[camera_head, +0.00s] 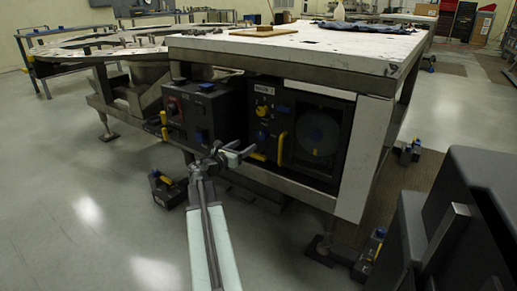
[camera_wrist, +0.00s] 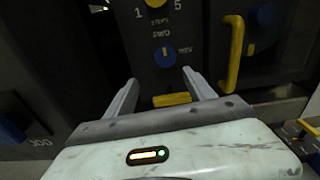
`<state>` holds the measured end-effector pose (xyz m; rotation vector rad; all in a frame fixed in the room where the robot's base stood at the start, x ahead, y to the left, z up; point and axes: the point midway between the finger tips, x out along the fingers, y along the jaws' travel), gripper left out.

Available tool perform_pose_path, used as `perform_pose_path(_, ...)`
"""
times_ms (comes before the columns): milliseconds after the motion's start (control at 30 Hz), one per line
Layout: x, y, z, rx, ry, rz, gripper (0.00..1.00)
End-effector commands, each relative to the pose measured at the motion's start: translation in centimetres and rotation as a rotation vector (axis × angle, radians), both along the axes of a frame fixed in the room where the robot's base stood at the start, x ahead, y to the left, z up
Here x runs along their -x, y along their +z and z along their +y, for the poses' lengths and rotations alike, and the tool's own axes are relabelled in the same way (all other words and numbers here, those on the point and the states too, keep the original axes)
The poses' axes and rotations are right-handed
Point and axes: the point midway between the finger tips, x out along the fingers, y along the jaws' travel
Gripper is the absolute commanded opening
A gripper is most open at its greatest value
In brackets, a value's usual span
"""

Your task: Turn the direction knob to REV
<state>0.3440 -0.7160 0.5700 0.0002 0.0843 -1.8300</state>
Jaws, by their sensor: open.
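The direction knob is a round blue knob (camera_wrist: 164,57) on a dark panel (camera_wrist: 196,50) in the wrist view. FWD is printed above it and REV to its right. A thin mark on its upper part seems to point up toward FWD. In the head view the knob (camera_head: 262,135) is small, below a yellow knob. My gripper (camera_wrist: 160,82) is open, its fingers apart below and either side of the knob, not touching it as far as I can tell. In the head view my gripper (camera_head: 236,154) is in front of the panel.
A yellow knob (camera_wrist: 155,3) sits above, between 1 and 5. A yellow bar (camera_wrist: 172,99) shows between my fingers. A yellow handle (camera_wrist: 232,55) stands out on the right. A white-topped table (camera_head: 300,52) overhangs the panel. The floor at left (camera_head: 80,190) is clear.

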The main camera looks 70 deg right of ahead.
Motion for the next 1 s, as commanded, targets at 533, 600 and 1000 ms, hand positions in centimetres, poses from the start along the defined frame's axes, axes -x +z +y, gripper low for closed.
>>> perform_pose_path(533, 2.6, 0.7, -5.2, 0.017, -0.009, 0.110, 0.63)
perform_pose_path(600, 2.9, 0.7, -6.5, 0.016, -0.008, 0.108, 0.63)
perform_pose_path(1000, 3.6, 0.7, -8.7, 0.016, -0.005, 0.107, 0.63)
